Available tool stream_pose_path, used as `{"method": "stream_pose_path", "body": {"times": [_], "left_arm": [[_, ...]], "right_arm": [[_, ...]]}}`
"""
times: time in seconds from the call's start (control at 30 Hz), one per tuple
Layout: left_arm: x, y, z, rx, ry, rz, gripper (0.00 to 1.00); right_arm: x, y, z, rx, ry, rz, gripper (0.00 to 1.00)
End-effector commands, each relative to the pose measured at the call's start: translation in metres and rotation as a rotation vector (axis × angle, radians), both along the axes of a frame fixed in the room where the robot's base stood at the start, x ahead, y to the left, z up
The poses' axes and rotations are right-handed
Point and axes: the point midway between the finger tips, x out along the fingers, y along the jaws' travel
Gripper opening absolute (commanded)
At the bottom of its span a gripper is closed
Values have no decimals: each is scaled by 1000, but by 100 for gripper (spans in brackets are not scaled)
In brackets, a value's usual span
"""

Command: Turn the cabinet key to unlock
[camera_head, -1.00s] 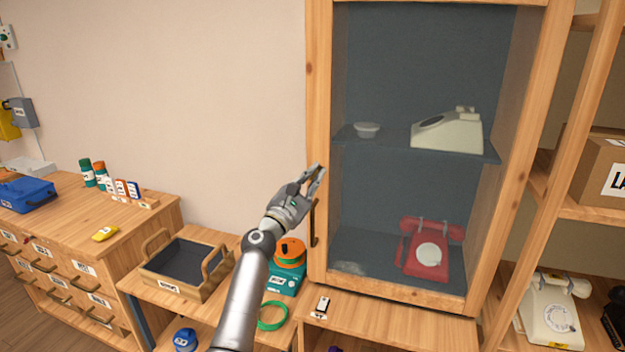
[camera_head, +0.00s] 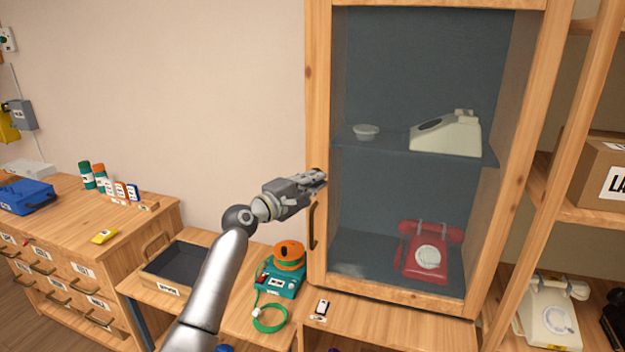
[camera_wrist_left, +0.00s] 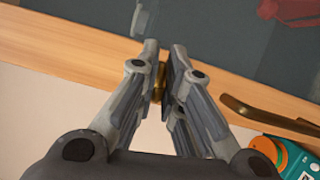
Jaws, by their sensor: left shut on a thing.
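The cabinet (camera_head: 318,80) has a wooden frame and a glass door, which is closed. My left gripper (camera_head: 320,180) is at the door's left frame, just above the dark handle (camera_head: 312,226). In the left wrist view its fingers (camera_wrist_left: 161,75) are nearly together around a small brass-coloured piece (camera_wrist_left: 159,92) at the wooden frame, which looks like the key or its lock. The fingers hide most of it. The handle (camera_wrist_left: 265,116) lies to the right in that view, apart from the fingers. My right gripper is not in view.
Behind the glass are a cream phone (camera_head: 450,135), a small white bowl (camera_head: 366,132) and a red phone (camera_head: 428,255). A teal device with an orange top (camera_head: 288,255) and a tray (camera_head: 165,285) stand below left. The wall beside the cabinet is clear.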

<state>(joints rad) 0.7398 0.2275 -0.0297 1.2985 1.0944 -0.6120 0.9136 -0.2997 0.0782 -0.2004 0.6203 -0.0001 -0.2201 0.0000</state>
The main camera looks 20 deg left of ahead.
Motion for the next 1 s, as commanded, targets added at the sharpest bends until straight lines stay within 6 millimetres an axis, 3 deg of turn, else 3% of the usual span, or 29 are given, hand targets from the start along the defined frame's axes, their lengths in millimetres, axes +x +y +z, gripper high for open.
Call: {"method": "stream_pose_path", "body": {"times": [0.33, 0.83, 0.87, 1.0], "left_arm": [[0, -1, -1, 118, -2, -2, 0], [0, -1, -2, 133, -3, -1, 0], [0, -1, -2, 133, -3, -1, 12], [0, -1, -2, 132, -3, -1, 30]], "right_arm": [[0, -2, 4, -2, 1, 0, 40], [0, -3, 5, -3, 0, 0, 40], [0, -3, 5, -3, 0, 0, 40], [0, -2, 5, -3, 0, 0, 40]]}}
